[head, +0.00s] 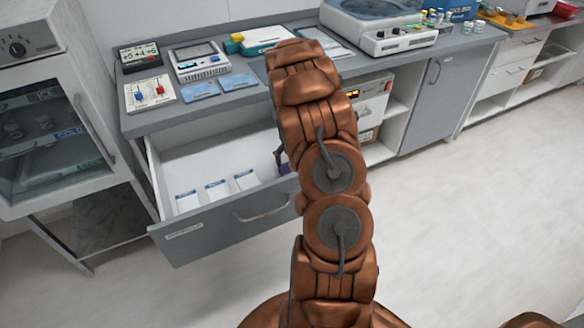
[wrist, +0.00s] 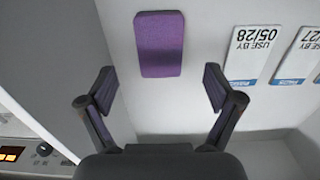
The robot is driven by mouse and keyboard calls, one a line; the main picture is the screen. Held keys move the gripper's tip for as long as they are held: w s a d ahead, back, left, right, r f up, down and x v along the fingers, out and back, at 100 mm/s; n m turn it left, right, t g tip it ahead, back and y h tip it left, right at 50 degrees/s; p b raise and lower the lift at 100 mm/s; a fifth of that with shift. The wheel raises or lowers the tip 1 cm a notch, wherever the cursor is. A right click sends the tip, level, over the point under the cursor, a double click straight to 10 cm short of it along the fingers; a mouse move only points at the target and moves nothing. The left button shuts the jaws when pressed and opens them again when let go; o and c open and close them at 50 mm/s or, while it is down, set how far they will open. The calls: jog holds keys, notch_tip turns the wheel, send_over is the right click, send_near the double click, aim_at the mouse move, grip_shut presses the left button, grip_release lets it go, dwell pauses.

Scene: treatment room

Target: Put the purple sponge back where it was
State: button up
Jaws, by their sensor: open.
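The purple sponge (wrist: 160,44) lies flat on the white floor of the open drawer in the wrist view, just beyond my fingertips. My gripper (wrist: 160,90) is open around empty space, with one finger to each side of the sponge's line and nothing between them. In the head view the open drawer (head: 215,162) sticks out below the counter. My arm hides most of the sponge and gripper there; only a bit of purple (head: 284,169) shows beside the arm.
Several white cards with "USE BY" dates (wrist: 253,55) lie in the drawer beside the sponge. The counter (head: 240,97) above carries devices and blue packets. A glass-door cabinet (head: 50,140) stands left of the drawer. The floor at the right is clear.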

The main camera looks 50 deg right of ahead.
jog(key=s+a+r+n, duration=0.1)
jog(key=s+a+r, duration=0.4)
jog(key=a+r, duration=0.55)
jog(key=s+a+r, duration=0.4)
jog(key=a+r, duration=0.4)
jog(key=a, duration=0.5)
jog(key=s+a+r+n+g, duration=0.1)
jog(key=s+a, duration=0.6)
jog(key=s, duration=0.3)
jog(key=s+a+r+n, duration=0.1)
jog(key=s+a, duration=0.6)
jog(key=s, duration=0.3)
jog(key=shift+s+r+n+g, duration=0.3)
jog(key=shift+r+n+g, duration=0.1)
notch_tip(320, 180, up, 2)
jog(key=shift+r+p, duration=0.2)
jog(key=shift+p, duration=0.75)
